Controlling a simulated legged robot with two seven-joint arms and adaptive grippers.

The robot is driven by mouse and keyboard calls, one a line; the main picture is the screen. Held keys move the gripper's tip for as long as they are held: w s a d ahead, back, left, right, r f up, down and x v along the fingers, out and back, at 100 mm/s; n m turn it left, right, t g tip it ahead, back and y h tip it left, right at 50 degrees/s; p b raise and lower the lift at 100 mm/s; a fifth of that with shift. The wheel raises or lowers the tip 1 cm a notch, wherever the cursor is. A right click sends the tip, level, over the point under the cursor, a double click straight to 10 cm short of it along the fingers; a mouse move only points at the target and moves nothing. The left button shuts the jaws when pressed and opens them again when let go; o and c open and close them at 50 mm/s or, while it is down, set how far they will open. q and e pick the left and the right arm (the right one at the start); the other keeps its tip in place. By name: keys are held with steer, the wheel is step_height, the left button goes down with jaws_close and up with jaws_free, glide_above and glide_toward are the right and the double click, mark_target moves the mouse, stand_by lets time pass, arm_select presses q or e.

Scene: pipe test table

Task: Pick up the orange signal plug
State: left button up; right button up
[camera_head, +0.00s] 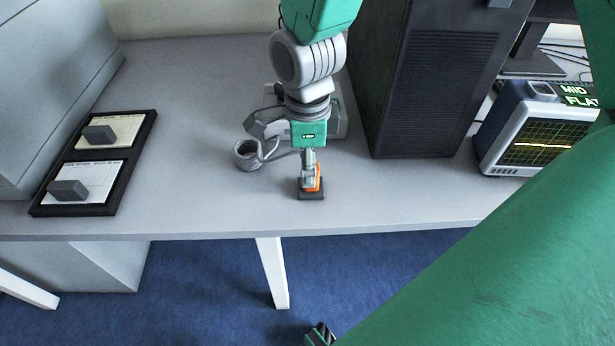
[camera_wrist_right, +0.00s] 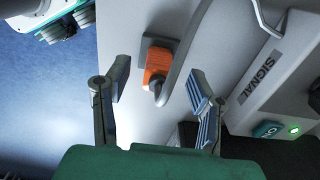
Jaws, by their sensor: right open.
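The orange signal plug (camera_head: 319,184) sits on a small dark base (camera_head: 312,196) near the front edge of the table, partly hidden by my gripper. My right gripper (camera_head: 309,178) points down at it from above, with a finger in front of the plug. In the right wrist view the orange plug (camera_wrist_right: 158,63) lies between the two spread fingers of my right gripper (camera_wrist_right: 158,77), with a gap on each side. A grey cable runs past it. Only a dark tip (camera_head: 320,335), perhaps of my left gripper, shows at the bottom edge.
A grey box marked SIGNAL (camera_wrist_right: 263,75) stands beyond the plug. A dark tray with two cards (camera_head: 122,165) is at the left. A black cabinet (camera_head: 430,95) and an oscilloscope (camera_head: 530,135) stand at the right.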

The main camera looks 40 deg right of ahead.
steer(key=f, duration=0.1)
steer(key=f+b, duration=0.1)
steer(key=f, duration=0.2)
steer(key=shift+s+d+f, duration=0.15)
steer(key=shift+d, duration=0.1)
steer(key=shift+d+f, duration=0.2)
steer(key=shift+d, duration=0.2)
steer(key=shift+a+r, duration=0.1)
steer(key=shift+a, duration=0.2)
steer(key=c, duration=0.9)
steer(key=shift+a, duration=0.2)
jaws_close()
steer(key=shift+a, duration=0.1)
steer(key=shift+d+r, duration=0.25)
steer(key=shift+r, duration=0.1)
step_height(320, 180, up, 9)
steer(key=p, duration=0.3)
steer(key=shift+a+f, duration=0.1)
steer(key=shift+a+r, duration=0.1)
steer(key=shift+r, duration=0.2)
arm_select(q)
steer(key=shift+d+r, duration=0.15)
steer(key=shift+r, duration=0.7)
arm_select(e)
steer(key=shift+d, duration=0.2)
